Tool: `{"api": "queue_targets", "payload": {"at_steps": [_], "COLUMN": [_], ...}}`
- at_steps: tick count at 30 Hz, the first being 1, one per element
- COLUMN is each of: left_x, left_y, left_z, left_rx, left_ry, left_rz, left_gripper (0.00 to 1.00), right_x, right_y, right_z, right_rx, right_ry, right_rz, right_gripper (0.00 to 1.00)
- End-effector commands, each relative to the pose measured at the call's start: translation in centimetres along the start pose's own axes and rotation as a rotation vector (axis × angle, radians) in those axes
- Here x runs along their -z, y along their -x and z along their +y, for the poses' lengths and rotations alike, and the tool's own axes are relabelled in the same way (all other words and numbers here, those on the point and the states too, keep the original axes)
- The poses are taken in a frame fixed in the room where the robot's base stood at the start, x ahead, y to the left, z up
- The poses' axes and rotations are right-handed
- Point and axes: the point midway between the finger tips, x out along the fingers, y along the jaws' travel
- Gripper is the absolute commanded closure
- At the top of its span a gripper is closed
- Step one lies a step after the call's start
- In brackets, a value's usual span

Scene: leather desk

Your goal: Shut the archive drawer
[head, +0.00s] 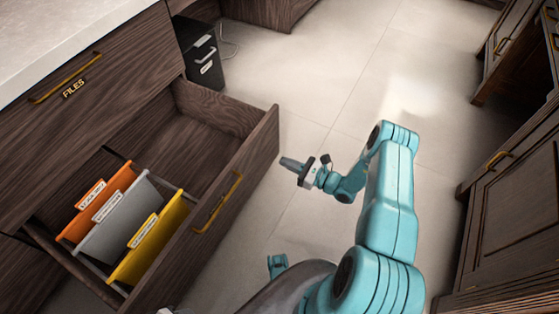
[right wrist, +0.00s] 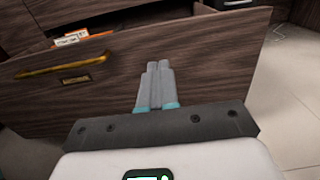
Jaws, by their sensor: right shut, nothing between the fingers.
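The archive drawer (head: 245,165) is dark wood and stands pulled well out of the desk front. It has a brass handle on its front. Inside hang an orange folder (head: 98,200), a grey folder (head: 120,220) and a yellow folder (head: 152,240). My right gripper (head: 288,163) is shut and empty, to the right of the drawer front near its far end. In the right wrist view the shut fingers (right wrist: 158,75) point at the drawer front (right wrist: 120,75), right of its handle (right wrist: 62,66). I cannot tell whether they touch it. My left gripper is not clearly in view.
Above is a closed drawer labelled FILES (head: 85,110) under a pale desktop (head: 60,35). A black bin-like box (head: 200,55) stands behind the open drawer. Dark cabinets (head: 515,200) line the right side. The tiled floor (head: 330,75) between is clear.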

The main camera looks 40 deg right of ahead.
Motion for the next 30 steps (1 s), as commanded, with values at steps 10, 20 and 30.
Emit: {"api": "queue_targets", "payload": {"at_steps": [10, 20, 30], "left_x": [0.5, 0.8, 0.8], "left_y": [-1.9, -2.7, -2.7], "left_z": [-1.0, -1.5, -1.5], "left_rx": [0.001, 0.002, 0.002], "left_ry": [0.013, 0.021, 0.021], "left_rz": [0.013, 0.021, 0.021], "left_gripper": [0.60, 0.60, 0.60], "right_x": [0.3, 0.1, 0.0], "right_y": [-7.7, -11.5, -11.7], "right_z": [0.1, 0.0, 0.0], "right_rx": [-0.005, -0.005, -0.005], "right_ry": [0.002, 0.000, 0.000], "right_rz": [-0.001, 0.000, 0.001], "right_gripper": [1.00, 1.00, 1.00]}}
